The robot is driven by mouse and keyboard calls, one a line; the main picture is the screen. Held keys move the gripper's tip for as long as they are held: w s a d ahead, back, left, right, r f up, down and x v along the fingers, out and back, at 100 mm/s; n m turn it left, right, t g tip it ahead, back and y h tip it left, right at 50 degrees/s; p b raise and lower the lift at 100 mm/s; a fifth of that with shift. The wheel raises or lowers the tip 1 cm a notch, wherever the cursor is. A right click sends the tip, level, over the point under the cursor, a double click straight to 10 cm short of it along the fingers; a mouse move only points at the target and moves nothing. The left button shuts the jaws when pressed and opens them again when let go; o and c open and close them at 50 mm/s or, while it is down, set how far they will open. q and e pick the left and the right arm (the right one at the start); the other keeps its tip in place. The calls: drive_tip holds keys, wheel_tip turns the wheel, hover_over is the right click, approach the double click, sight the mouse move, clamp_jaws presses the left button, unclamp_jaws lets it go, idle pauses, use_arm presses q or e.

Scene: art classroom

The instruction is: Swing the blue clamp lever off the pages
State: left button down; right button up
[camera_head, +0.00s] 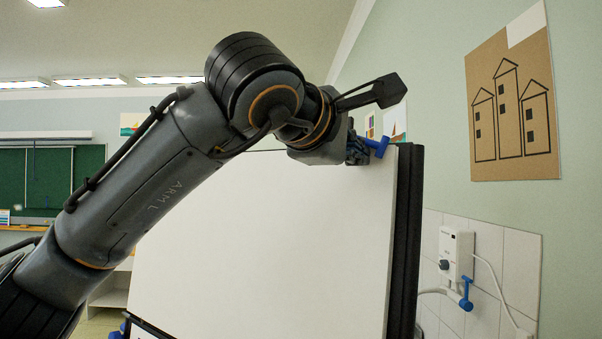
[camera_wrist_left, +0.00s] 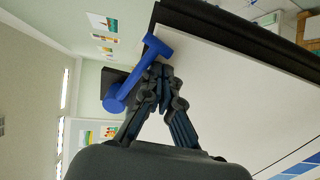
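The blue clamp lever (camera_head: 378,146) is at the top right corner of the white pages (camera_head: 270,230) on an upright stand. In the left wrist view, the lever (camera_wrist_left: 137,76) runs obliquely, with a crossbar at one end and a round knob at the other. My left gripper (camera_head: 357,150) is at that corner, beside the lever. Its fingers (camera_wrist_left: 163,76) come together at the tips, with nothing seen between them. They overlap the lever's edge in the picture; I cannot tell whether they touch it. My right gripper is out of view.
A dark bar (camera_head: 405,240) runs down the right side of the stand. A white wall unit (camera_head: 455,252) with a blue-handled tap is to the right, below a cardboard drawing (camera_head: 512,105). A green chalkboard (camera_head: 45,180) is far left. The space above the stand is open.

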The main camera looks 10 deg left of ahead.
use_arm(q)
drive_tip(key=shift+d, duration=0.15)
drive_tip(key=shift+d+r+p, duration=0.45)
drive_tip(key=shift+r+p, duration=0.3)
drive_tip(key=shift+r, duration=0.1)
wheel_tip(320, 180, up, 2)
drive_tip(key=shift+d+r+p, duration=0.1)
drive_tip(key=shift+p, duration=0.7)
